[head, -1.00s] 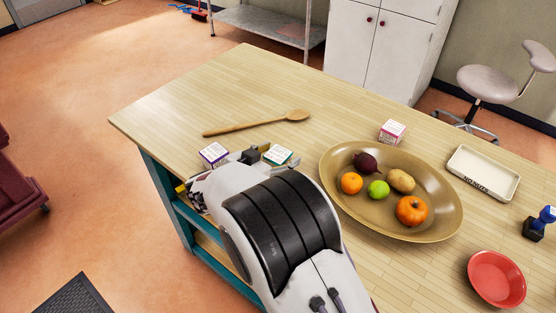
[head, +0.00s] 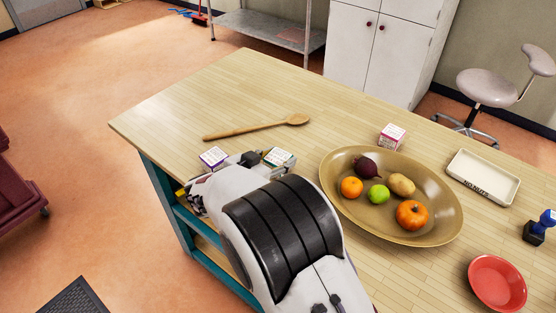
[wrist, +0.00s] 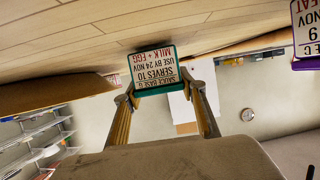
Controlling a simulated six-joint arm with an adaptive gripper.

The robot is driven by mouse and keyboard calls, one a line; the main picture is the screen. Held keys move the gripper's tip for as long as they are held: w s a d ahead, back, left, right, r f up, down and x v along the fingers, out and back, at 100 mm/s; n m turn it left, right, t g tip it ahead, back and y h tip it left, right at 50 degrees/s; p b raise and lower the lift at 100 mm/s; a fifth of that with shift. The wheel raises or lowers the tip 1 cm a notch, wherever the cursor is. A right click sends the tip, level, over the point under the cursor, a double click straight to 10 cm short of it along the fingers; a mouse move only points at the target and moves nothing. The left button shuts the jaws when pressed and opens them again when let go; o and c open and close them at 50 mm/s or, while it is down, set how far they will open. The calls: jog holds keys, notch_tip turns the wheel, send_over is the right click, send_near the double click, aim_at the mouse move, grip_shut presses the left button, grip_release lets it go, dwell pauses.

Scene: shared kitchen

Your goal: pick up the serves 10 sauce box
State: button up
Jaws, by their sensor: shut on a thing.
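The serves 10 sauce box (head: 279,158) is a small white box with a teal edge, near the left front edge of the wooden table. In the wrist view the box (wrist: 153,68) shows its label upside down, with "SAUCE BASE" and "SERVES 10" readable. My gripper (wrist: 158,93) is shut on it, one finger at each side. In the head view my gripper (head: 261,160) is mostly hidden behind my own arm. I cannot tell clearly whether the box is clear of the tabletop.
A purple-edged box (head: 213,157) stands close on the left and also shows in the wrist view (wrist: 308,35). A wooden spoon (head: 257,127) lies behind. A brown bowl (head: 447,221) of produce stands right. A pink-edged box (head: 392,136) is behind the bowl.

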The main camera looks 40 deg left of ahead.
aim_at(278, 156)
jog(key=shift+r, duration=4.8)
